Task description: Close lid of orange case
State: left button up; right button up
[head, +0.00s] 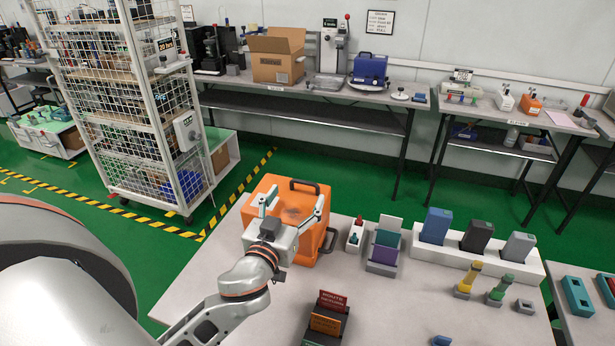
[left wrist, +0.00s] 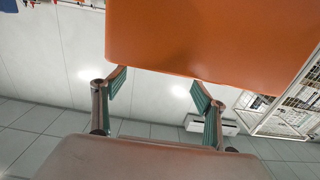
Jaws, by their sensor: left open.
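The orange case (head: 308,246) stands on the grey table near its far left corner. Its lid (head: 287,186) looks raised, with a dark handle at the top edge; another dark handle shows at the case's right side. My left gripper (head: 290,208) is in front of the lid, open and empty, with its fingers spread, and hides part of the case. In the left wrist view, an orange panel (left wrist: 220,40) is close beyond the two open fingers (left wrist: 158,88); I cannot tell whether they touch it. My right gripper is not in view.
Right of the case are a small tester (head: 355,234), a stand of coloured handhelds (head: 386,245) and a white rack (head: 455,258) of testers. A dark card holder (head: 327,320) stands at the front. A wire cage (head: 130,110) stands beyond the table at left.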

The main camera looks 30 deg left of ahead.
aim_at(304, 181)
pick_arm(q)
jog(key=x, duration=0.5)
jog(key=shift+r+p, duration=0.1)
jog(key=shift+p, duration=0.2)
jog(key=shift+x, duration=0.85)
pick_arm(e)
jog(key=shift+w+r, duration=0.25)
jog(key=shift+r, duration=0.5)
pick_arm(q)
jog(key=c, duration=1.6)
jog(key=shift+w+a+p, duration=0.1)
jog(key=shift+w+p, duration=0.15)
jog(key=shift+p, duration=0.65)
jog(key=shift+w+f+g, duration=0.15)
jog(key=shift+f+g, duration=0.15)
jog(key=shift+f, duration=0.1)
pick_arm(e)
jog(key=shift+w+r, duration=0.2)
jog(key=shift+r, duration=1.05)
